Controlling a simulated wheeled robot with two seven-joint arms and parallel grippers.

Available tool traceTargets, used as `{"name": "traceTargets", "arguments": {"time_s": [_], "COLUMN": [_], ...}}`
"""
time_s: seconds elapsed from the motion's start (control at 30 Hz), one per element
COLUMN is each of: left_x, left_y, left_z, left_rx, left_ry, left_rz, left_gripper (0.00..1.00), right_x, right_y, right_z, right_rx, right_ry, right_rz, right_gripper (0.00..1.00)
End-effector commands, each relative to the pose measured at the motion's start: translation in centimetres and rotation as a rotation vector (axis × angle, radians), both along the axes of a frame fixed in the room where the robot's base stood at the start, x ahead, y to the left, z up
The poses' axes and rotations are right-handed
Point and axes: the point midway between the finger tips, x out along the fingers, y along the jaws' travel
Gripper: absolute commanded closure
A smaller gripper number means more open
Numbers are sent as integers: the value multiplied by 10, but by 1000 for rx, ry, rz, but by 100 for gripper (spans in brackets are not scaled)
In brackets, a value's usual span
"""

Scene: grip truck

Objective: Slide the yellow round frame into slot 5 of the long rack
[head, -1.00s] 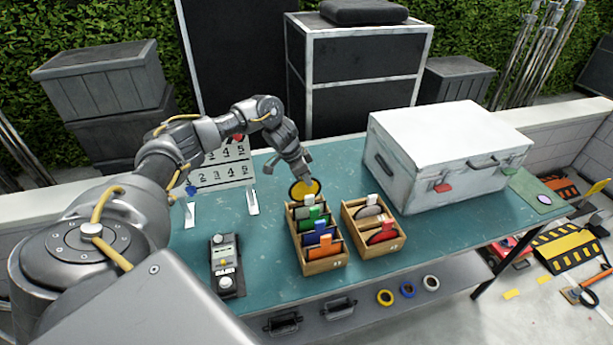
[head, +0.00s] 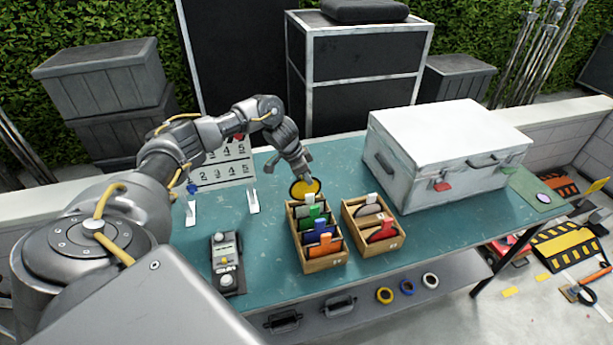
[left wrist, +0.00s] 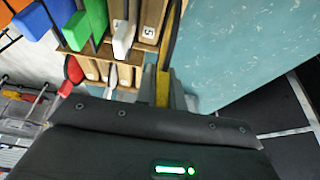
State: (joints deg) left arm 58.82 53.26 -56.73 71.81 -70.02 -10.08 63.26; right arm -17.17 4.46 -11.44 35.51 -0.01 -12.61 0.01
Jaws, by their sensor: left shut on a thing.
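The yellow round frame (head: 304,189) stands upright at the far end of the long rack (head: 325,265). My left gripper (head: 304,174) is shut on its upper edge; in the left wrist view the yellow frame (left wrist: 163,88) shows edge-on between the fingers. The long rack holds orange, blue, green and white-tabbed frames, from near to far. In the left wrist view a slot label 5 on the rack (left wrist: 151,17) lies just left of the yellow frame. I cannot tell whether its lower edge is inside a slot. My right gripper is not in view.
A shorter wooden rack (head: 371,246) with a white-tabbed and a red frame stands right of the long rack. A large white case (head: 450,150) stands behind it. A control box (head: 226,263) and a numbered board (head: 222,172) are to the left. The table between is clear.

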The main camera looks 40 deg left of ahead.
Motion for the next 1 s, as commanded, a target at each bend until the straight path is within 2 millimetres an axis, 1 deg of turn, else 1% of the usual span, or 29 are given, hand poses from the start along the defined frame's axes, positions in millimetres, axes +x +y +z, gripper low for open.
{"name": "traceTargets", "arguments": {"time_s": [0.43,1.0], "left_x": [1,0], "left_y": [0,0], "left_z": [-11,-12], "left_rx": [0,-1], "left_ry": [-1,-1], "left_rz": [1,0], "left_gripper": [100,100], "right_x": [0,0], "right_y": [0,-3], "right_z": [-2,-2], "right_rx": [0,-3], "right_ry": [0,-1], "right_rz": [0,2], "right_gripper": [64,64]}}
